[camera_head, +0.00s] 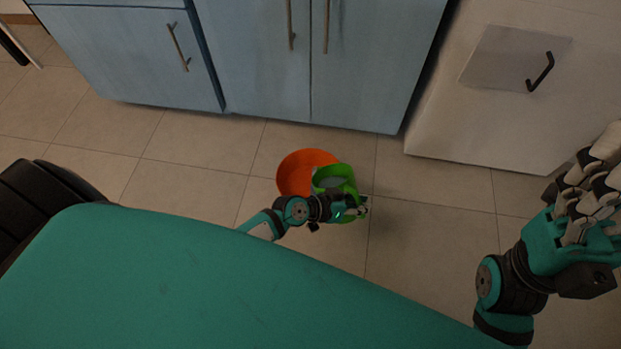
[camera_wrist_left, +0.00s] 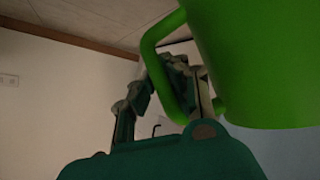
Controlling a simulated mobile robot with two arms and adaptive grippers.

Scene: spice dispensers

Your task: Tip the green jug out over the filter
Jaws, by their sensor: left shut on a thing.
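The green jug (camera_head: 343,172) is in the middle of the head view, its rim facing up toward the camera and a greyish patch inside. My left gripper (camera_head: 358,210) is shut on it at the near side. In the left wrist view, the jug (camera_wrist_left: 262,60) fills the upper right, leaning in the picture, with its handle by my left fingers (camera_wrist_left: 180,85). An orange round thing (camera_head: 297,172), perhaps the filter, lies behind and left of the jug, partly hidden by it. Whether the jug is directly over it is unclear. My right gripper (camera_head: 590,205) is empty at the right edge.
Blue cabinets (camera_head: 265,60) with bar handles stand at the back. A white appliance or cabinet (camera_head: 500,100) with a black handle (camera_head: 541,72) stands at the back right. The tiled floor (camera_head: 420,210) is clear between the jug and my right arm.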

